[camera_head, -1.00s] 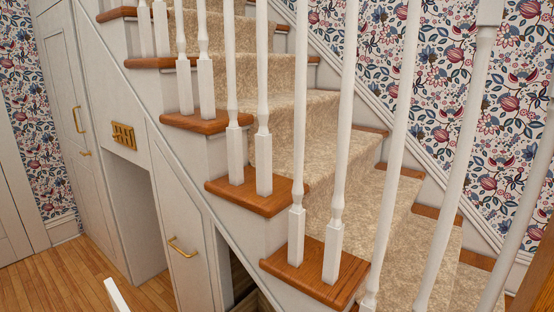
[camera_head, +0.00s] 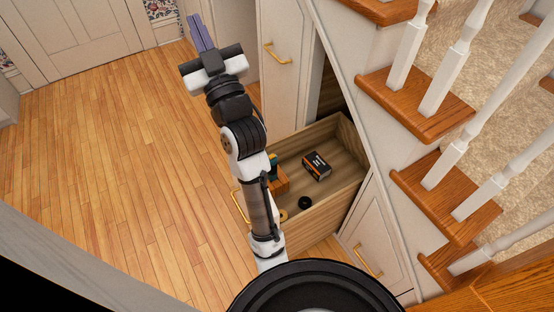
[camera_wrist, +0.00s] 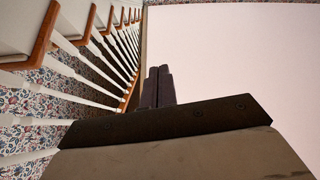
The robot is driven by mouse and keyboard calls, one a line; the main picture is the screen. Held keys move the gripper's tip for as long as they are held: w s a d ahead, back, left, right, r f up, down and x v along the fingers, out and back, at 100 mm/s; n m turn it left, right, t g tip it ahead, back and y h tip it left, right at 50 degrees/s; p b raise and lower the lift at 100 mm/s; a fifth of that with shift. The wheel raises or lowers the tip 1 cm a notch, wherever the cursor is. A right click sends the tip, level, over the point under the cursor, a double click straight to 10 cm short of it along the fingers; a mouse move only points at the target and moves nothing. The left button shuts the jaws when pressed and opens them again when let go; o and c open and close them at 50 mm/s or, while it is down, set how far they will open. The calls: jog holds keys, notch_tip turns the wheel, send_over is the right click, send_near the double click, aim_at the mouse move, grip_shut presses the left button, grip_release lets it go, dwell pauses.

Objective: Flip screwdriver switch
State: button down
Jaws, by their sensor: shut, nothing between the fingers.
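I cannot pick out a screwdriver or its switch with certainty. An open wooden drawer (camera_head: 337,206) under the stairs holds small items. One is an orange thing (camera_head: 279,181) with a teal part (camera_head: 273,160) beside it, partly hidden behind my arm; I cannot tell what it is. My gripper (camera_head: 195,18) is raised above the floor, left of and apart from the drawer. Its fingers are together and empty, pointing away; they also show closed in the wrist view (camera_wrist: 158,72).
The drawer also holds a black box (camera_head: 317,166), a round black item (camera_head: 305,203) and a yellow ring (camera_head: 283,215). The staircase (camera_head: 420,103) with white balusters rises on the right. The wooden floor (camera_head: 110,160) at left is clear.

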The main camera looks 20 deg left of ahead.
jog(key=w+d+f+m+g+h+b, duration=0.15)
jog(key=w+f, duration=0.25)
jog(key=f, duration=0.4)
jog(key=w+d+f+h, duration=0.2)
jog(key=w+f+h, duration=0.1)
jog(key=f, duration=0.4)
jog(key=d+f+g+h+b, duration=0.1)
jog(key=d+f, duration=0.3)
jog(key=f, duration=0.5)
jog(key=d+f+g+h+b, duration=0.1)
jog(key=d+f+g, duration=0.1)
jog(key=d+f, duration=0.3)
jog(key=d+f+g+h+b, duration=0.1)
jog(key=d+f, duration=0.3)
jog(key=f, duration=0.9)
jog(key=shift+w+d+f+g+b, duration=0.15)
jog(key=shift+d+f+g+b, duration=0.2)
jog(key=shift+g, duration=0.3)
jog(key=p, duration=0.2)
send_over(272, 156)
jog(key=s+d, duration=0.2)
notch_tip(272, 156, down, 2)
jog(key=f, duration=0.2)
jog(key=w+f, duration=0.1)
jog(key=f, duration=0.1)
jog(key=shift+f, duration=0.2)
